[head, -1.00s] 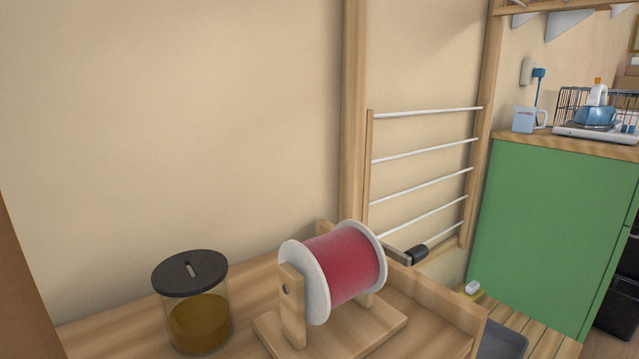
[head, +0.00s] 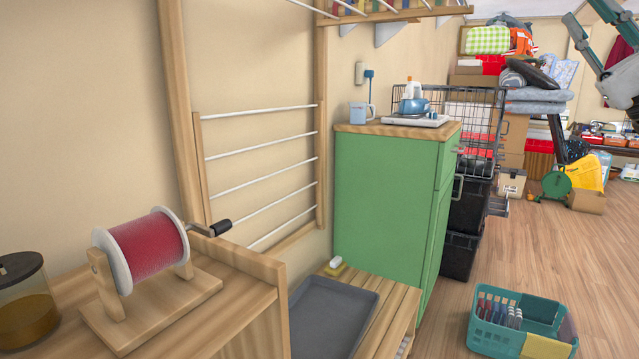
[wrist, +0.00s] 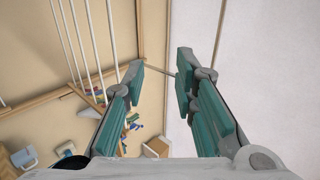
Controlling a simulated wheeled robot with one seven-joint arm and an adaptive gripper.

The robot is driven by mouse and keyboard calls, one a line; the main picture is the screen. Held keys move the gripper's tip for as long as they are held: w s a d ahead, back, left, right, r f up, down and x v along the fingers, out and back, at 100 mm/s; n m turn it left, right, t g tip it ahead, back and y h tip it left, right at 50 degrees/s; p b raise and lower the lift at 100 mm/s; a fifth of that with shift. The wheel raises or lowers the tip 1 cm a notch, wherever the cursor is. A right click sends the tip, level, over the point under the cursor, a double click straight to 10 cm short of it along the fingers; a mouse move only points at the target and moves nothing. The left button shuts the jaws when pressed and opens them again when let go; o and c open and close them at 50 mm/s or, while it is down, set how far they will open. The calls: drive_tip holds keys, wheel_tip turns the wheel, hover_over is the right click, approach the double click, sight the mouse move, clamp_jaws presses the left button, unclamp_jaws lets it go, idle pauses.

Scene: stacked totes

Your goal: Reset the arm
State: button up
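My gripper shows in the wrist view (wrist: 158,82), with its two teal fingers spread apart and nothing between them. Beyond the fingers are a beige wall, white rods and a pale surface. The task names no other object.
A wooden bench holds a red spool (head: 142,250) and a lidded jar (head: 27,302). A teal basket (head: 505,325) stands on the open floor (head: 455,280).

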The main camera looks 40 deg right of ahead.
drive_tip(key=w+a+r+n+g+y, duration=0.15)
drive_tip(key=a+n+g, duration=0.25)
drive_tip(key=a, duration=0.6)
drive_tip(key=w+a+f+n+g+y, duration=0.1)
drive_tip(key=w+a+n+g+y, duration=0.25)
drive_tip(key=a, duration=0.65)
drive_tip(key=w+a+f+n+g+h, duration=0.2)
drive_tip(key=a+f+g, duration=0.25)
drive_tip(key=a, duration=0.55)
drive_tip(key=w+a+f+n+g+h, duration=0.1)
drive_tip(key=w+a+f+g+h, duration=0.15)
drive_tip(key=a+f, duration=0.55)
drive_tip(key=a+f+n+g+h, duration=0.1)
drive_tip(key=a+f+g+h, duration=0.4)
drive_tip(key=a+f, duration=0.55)
drive_tip(key=s+d+f+n+g+h, duration=0.1)
drive_tip(key=s+f+g+h, duration=0.2)
drive_tip(key=f, duration=0.6)
drive_tip(key=s+d+f+g+h, duration=0.1)
drive_tip(key=s+f+g+h, duration=0.15)
drive_tip(key=f, duration=0.55)
wheel_tip(320, 180, up, 39)
drive_tip(key=t+p, duration=0.3)
drive_tip(key=p, duration=3.6)
drive_tip(key=shift+s+d+r+n, duration=0.15)
drive_tip(key=shift+s+d+n, duration=0.2)
drive_tip(key=shift+d, duration=0.1)
